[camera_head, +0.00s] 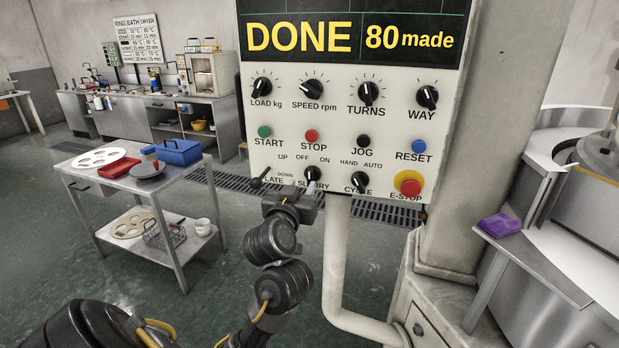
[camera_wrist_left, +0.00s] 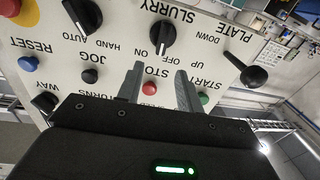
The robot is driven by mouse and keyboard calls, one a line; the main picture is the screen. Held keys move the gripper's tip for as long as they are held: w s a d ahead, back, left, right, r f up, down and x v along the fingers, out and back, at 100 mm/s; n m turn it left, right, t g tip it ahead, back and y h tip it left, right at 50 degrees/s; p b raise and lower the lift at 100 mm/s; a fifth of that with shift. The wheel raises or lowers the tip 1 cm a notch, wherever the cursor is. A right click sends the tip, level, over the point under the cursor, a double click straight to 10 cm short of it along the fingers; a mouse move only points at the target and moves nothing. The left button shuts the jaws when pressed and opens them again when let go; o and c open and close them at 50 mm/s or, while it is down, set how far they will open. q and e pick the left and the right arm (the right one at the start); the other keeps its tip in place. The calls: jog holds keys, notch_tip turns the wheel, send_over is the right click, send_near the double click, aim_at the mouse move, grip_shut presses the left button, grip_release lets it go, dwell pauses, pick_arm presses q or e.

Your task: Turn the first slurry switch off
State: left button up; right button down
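The slurry switch (camera_head: 312,174) is a black rotary knob low on the white control panel (camera_head: 383,84), under the OFF and ON labels. In the left wrist view, which shows the panel upside down, the slurry knob (camera_wrist_left: 162,38) has its pointer toward the ON label, as far as I can tell. My left gripper (camera_head: 290,189) is just below and in front of the knob. In the wrist view my left gripper (camera_wrist_left: 159,72) has its two fingers apart with nothing between them. The knob lies beyond the fingertips, apart from them. My right gripper is not in view.
The plate lever (camera_head: 259,182) sticks out left of the slurry knob, and the cycle knob (camera_head: 360,182) is to its right. The red E-STOP button (camera_head: 408,183) is at the lower right. A grey post (camera_head: 337,250) stands below the panel.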

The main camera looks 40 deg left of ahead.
aim_at(309, 173)
pick_arm(q)
jog(key=b+x, duration=0.2)
jog(key=x, duration=0.4)
jog(key=shift+w+a+f, duration=0.15)
jog(key=shift+w, duration=0.05)
jog(key=shift+x, duration=0.8)
grip_shut()
